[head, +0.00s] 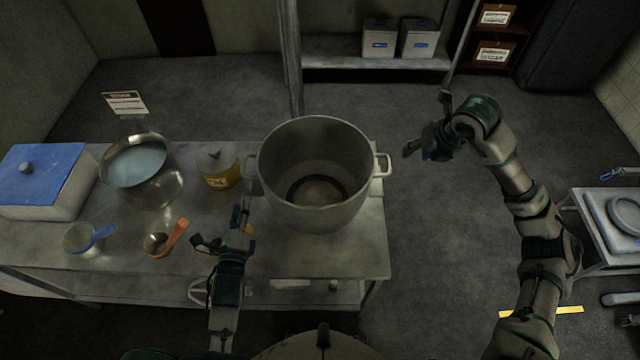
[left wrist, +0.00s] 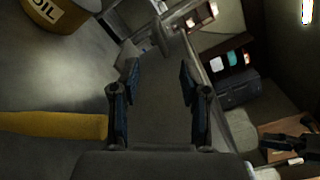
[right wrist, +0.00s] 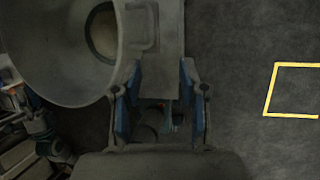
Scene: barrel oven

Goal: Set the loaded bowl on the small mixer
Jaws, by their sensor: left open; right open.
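A large grey steel bowl (head: 350,205) with two side handles stands upright on the metal table, with a pale round patch inside at its bottom. Its rim and one handle (right wrist: 143,22) show in the right wrist view. My left gripper (head: 222,243) is open and empty, at the table's near side left of the bowl. My right gripper (head: 425,128) is open and empty, right of the bowl and apart from its right handle (head: 382,165). In the right wrist view, the handle lies ahead of the open fingers. I cannot identify the small mixer in these views.
The metal table (head: 330,262) also holds a steel bowl of pale bluish content (head: 150,185), an oil jar (head: 218,168), a blue-lidded box (head: 45,180), a measuring cup (head: 82,238) and an orange-handled scoop (head: 178,235). A white stand (head: 595,235) is at the right. Floor between is clear.

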